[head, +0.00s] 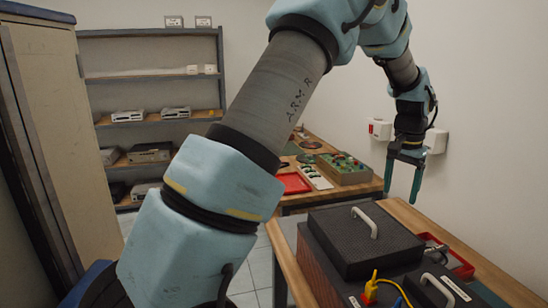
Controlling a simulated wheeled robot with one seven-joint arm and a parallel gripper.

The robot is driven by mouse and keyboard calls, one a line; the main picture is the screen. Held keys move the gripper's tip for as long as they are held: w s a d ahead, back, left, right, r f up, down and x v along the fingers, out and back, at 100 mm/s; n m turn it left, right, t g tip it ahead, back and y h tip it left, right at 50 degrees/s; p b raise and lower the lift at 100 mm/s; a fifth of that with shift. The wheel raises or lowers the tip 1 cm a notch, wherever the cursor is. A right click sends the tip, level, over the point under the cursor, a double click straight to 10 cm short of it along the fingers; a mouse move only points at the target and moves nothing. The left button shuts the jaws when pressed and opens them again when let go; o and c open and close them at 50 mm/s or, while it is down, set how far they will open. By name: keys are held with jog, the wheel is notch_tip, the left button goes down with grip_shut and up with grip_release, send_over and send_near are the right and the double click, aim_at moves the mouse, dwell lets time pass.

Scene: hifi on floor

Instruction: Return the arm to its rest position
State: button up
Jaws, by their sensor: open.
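My gripper (403,182) hangs at the right of the head view with its fingers pointing down. Its two teal fingers are apart, with nothing between them. It appears in the air in front of the right wall, above the wooden benches. My arm (270,95) rises from the lower left, goes out of view at the top, and comes down on the right to the gripper. The depth between the fingers and the bench is hard to tell.
A black box with a handle (362,240) stands on the near bench (425,218), with a yellow plug (370,287) before it. A red tray (292,183) and a green board (343,168) lie on the far bench. Shelves (150,75) and a cabinet (65,130) stand left.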

jog(key=a+n+t, duration=0.1)
jog(key=a+n, duration=0.4)
jog(key=a, duration=2)
jog(key=s+a+f+n+t, duration=0.15)
jog(key=s+a+n, duration=0.5)
jog(key=a, duration=0.75)
jog(key=s+a+f+m+g+b, duration=0.1)
jog(key=s+f+b, duration=0.3)
jog(key=f+b, duration=0.6)
jog(key=shift+s+f+m, duration=0.15)
jog(key=shift+f+m, duration=0.2)
jog(key=shift+f, duration=0.4)
jog(key=shift+r+g, duration=0.1)
jog(key=shift+g, duration=0.15)
